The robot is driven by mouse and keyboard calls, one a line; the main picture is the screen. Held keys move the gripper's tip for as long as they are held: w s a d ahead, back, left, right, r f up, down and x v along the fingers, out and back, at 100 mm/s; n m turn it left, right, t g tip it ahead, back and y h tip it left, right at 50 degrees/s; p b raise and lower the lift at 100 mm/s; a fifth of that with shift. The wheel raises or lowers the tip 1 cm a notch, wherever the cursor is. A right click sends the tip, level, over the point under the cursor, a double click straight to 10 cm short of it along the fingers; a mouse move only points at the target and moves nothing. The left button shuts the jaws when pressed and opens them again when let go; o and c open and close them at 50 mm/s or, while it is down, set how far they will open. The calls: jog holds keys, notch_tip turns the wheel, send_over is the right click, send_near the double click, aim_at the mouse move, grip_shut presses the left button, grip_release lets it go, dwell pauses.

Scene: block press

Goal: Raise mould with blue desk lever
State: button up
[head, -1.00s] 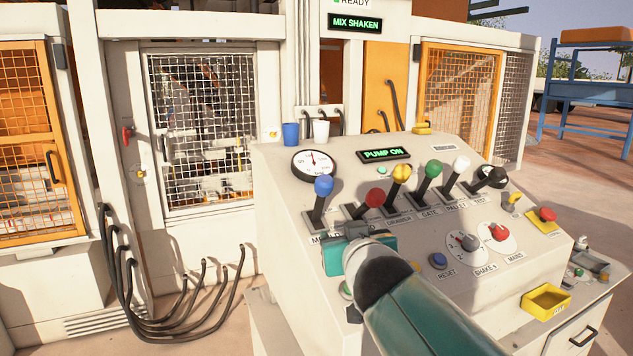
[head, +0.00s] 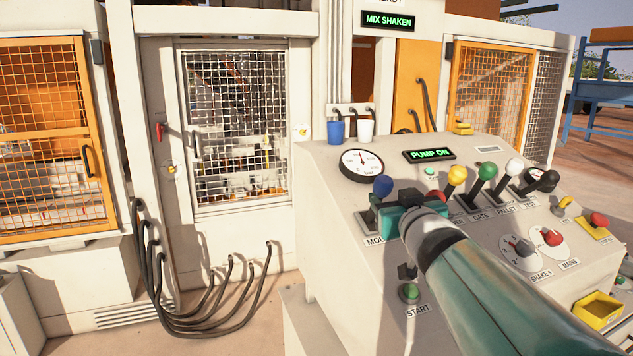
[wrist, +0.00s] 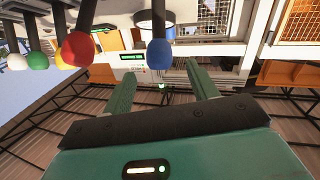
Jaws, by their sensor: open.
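The blue-knobbed desk lever (head: 382,187) stands at the left end of the lever row on the sloping desk (head: 350,230), by a partly covered label starting "MO". I cannot tell whether the fingers touch the shaft. The mould is not clearly made out behind the mesh door (head: 240,125).
Yellow (head: 457,175), green (head: 488,171) and white (head: 514,165) levers follow rightward. A gauge (head: 363,162) and a "PUMP ON" display (head: 429,155) lie behind. Blue (head: 335,131) and white cups stand at the desk's back.

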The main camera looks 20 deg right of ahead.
aim_at(380, 183)
jog(key=x, duration=0.9)
jog(key=shift+w+d, duration=0.15)
jog(key=shift+w, duration=0.05)
